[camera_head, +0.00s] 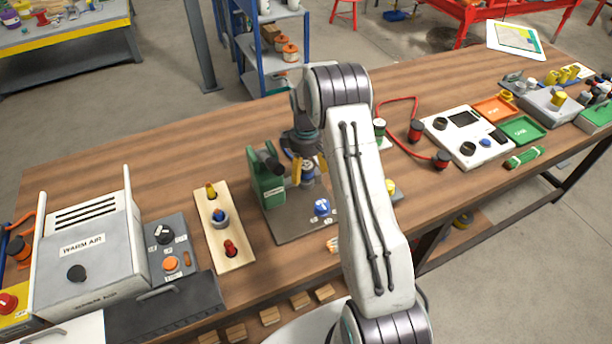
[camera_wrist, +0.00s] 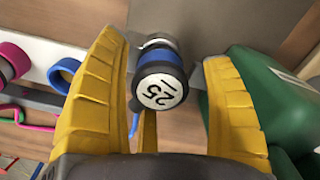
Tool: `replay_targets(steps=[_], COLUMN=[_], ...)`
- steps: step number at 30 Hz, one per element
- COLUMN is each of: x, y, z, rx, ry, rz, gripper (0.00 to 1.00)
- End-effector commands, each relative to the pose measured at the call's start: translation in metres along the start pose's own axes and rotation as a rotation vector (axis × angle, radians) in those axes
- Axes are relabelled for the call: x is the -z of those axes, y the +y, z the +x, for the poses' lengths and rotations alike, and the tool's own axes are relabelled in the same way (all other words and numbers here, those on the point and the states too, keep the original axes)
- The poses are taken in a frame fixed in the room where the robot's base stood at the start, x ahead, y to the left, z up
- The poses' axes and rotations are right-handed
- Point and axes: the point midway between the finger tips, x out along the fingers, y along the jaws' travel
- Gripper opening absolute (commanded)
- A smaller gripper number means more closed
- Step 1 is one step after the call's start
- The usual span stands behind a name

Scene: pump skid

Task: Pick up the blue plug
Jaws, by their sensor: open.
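My gripper (camera_head: 308,168) is open over the grey plate with the green pump. Its yellow fingers also show in the wrist view (camera_wrist: 165,110), on either side of a black-capped piece with a blue band (camera_wrist: 158,82). The cap's white face has dark digits. Small gaps show between the piece and both fingers. In the head view the same piece (camera_head: 308,175) is partly hidden by the fingers. A blue plug (camera_head: 219,215) with a grey collar stands in a pale wooden rack to the left, between a yellow plug (camera_head: 211,190) and a red plug (camera_head: 230,248).
The green pump body (camera_head: 268,180) stands close by the gripper; it shows at right in the wrist view (camera_wrist: 270,95). A blue knob (camera_head: 321,207) is on the plate. A warm-air box (camera_head: 85,255) stands at left, a white meter (camera_head: 468,135) at right. Bare wood lies behind the rack.

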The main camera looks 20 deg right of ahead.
Motion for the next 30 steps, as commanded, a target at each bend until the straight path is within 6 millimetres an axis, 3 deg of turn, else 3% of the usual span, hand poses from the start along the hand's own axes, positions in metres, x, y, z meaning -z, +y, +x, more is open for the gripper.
replay_targets(steps=[23, 30], x=[0.0003, 0.0005], y=[0.0001, 0.0002], z=[-0.0004, -0.0005], rx=[-0.001, -0.001], ry=[0.001, 0.001], rz=[0.0, 0.0], gripper=[0.09, 0.08])
